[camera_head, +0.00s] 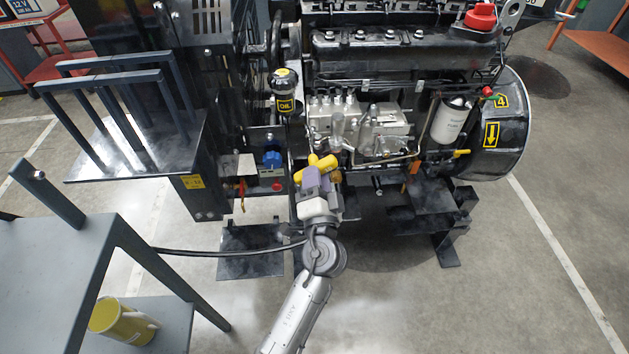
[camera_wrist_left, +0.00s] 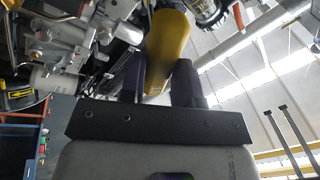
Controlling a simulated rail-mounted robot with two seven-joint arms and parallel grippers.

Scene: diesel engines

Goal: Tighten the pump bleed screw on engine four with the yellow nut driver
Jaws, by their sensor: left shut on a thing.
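Engine four (camera_head: 400,60) stands ahead, with a yellow "4" label at its right end. The silver injection pump (camera_head: 355,128) sits on its near side. My left gripper (camera_head: 318,178) is shut on the yellow nut driver (camera_head: 320,165), just below and in front of the pump. In the left wrist view the yellow handle (camera_wrist_left: 170,45) stands between the two dark fingers, and the pump (camera_wrist_left: 55,40) shows at upper left. The driver's tip and the bleed screw cannot be made out in either view. My right gripper is not seen.
A grey table (camera_head: 60,260) stands at left front, with a yellow bucket (camera_head: 122,320) on its lower shelf. A black oil filter (camera_head: 284,92) and a white filter (camera_head: 450,120) flank the pump. A hose (camera_head: 230,253) crosses low at left.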

